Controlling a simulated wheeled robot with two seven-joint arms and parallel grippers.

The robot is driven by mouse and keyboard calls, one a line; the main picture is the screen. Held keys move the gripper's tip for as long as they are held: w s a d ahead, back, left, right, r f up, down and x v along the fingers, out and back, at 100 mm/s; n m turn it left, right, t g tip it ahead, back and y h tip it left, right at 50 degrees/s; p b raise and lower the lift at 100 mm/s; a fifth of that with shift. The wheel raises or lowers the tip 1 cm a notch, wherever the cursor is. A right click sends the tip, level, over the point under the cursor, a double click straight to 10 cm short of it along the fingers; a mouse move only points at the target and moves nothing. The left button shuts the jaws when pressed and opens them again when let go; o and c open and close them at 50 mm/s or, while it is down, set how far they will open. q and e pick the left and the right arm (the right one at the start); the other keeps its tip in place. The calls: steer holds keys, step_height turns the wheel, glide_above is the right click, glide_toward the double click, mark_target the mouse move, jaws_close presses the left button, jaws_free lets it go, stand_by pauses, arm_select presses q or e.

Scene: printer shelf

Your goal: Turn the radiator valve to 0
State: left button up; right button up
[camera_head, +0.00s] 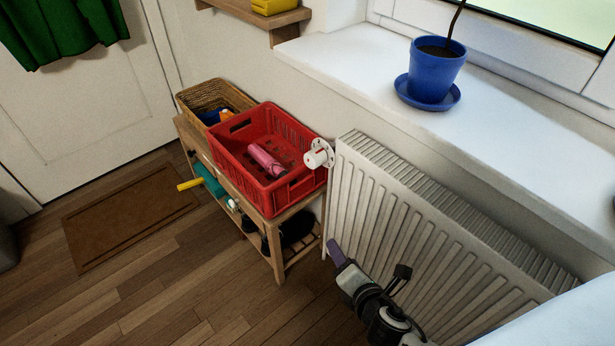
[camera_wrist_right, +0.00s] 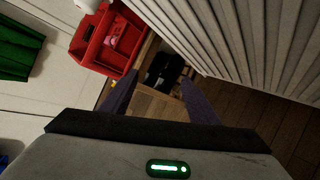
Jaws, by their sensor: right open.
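The white radiator valve (camera_head: 319,155) sticks out at the upper left end of the white ribbed radiator (camera_head: 410,220), beside the red crate. Its number marks are too small to read. A white rounded part, likely the valve (camera_wrist_right: 88,4), is cut off at the top left of the right wrist view. My right gripper (camera_head: 337,255) is in front of the radiator, below the valve and apart from it. In the wrist view its two purple fingers (camera_wrist_right: 158,98) are spread, with nothing between them. My left gripper is not in view.
The red crate (camera_head: 237,154) with a pink bottle (camera_head: 265,160) stands on a wooden shelf (camera_head: 278,262), close to the valve. A wicker basket (camera_head: 190,98) is behind it. The white windowsill (camera_head: 350,75) with a blue pot (camera_head: 436,76) overhangs the radiator. The floor in front is clear.

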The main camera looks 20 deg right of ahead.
steer(key=w+d+n+t+h+b, duration=0.25)
steer(key=w+n+b, duration=0.25)
steer(key=w+n, duration=0.5)
steer(key=n+t+y+b, duration=0.3)
steer(key=n+t+b, duration=0.25)
steer(key=n, duration=1.35)
glide_toward(315, 167)
steer(key=w, duration=0.3)
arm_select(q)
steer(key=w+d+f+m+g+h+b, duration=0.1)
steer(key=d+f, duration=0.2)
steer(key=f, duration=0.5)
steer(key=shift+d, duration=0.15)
arm_select(e)
steer(key=shift+t, duration=0.4)
steer(key=x, duration=0.9)
steer(key=shift+w+d+f, duration=0.2)
steer(key=shift+w+f, duration=0.05)
steer(key=shift+w, duration=0.1)
